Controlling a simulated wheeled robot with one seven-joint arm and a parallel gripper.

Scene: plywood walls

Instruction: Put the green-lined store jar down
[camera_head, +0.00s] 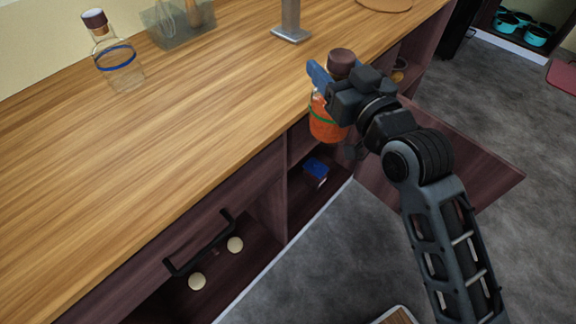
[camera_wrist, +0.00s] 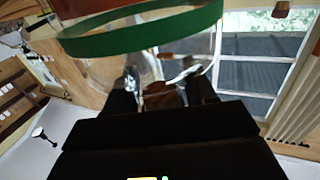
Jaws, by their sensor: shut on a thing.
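The green-lined store jar (camera_head: 326,124) is clear with a green band, orange-red contents and a dark brown lid. My gripper (camera_head: 322,82) is shut on it, with a blue finger across its upper part. The jar looks upright, in front of the counter's front edge and above the open cabinet. In the wrist view the jar's green band (camera_wrist: 140,32) crosses close to the lens, with my gripper's fingers (camera_wrist: 165,88) below it. Part of the jar is hidden behind my gripper in the head view.
The wooden counter (camera_head: 190,130) has wide clear room. A blue-banded bottle (camera_head: 118,62), a glass utensil holder (camera_head: 180,30) and a metal post (camera_head: 291,20) stand toward its back. Below are a blue box (camera_head: 315,172) in the cabinet, an open door (camera_head: 470,165) and a drawer handle (camera_head: 200,245).

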